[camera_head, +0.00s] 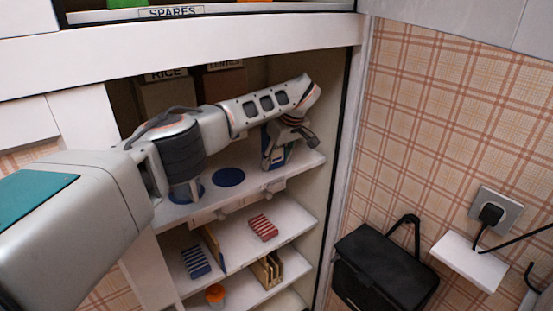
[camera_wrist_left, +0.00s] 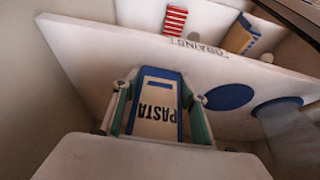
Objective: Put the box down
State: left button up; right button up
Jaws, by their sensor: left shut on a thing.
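The box is a blue and cream pasta box (camera_wrist_left: 156,108), labelled PASTA, in the left wrist view. It also shows in the head view (camera_head: 277,155), partly hidden behind my gripper. My left gripper (camera_head: 285,145) is shut on it, one finger on each side (camera_wrist_left: 157,105). The box is over the right end of the white upper shelf (camera_head: 262,178). I cannot tell whether its base touches the shelf. My right gripper is in neither view.
A blue round spot (camera_head: 229,177) marks the shelf left of the box. A RICE container (camera_head: 165,95) stands behind my arm. Lower shelves hold a red striped item (camera_head: 263,228) and a blue one (camera_head: 195,261). The cupboard's right side wall is close by.

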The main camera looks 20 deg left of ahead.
pick_arm(q)
jog(key=o, duration=1.4)
jog(key=shift+f, duration=0.1)
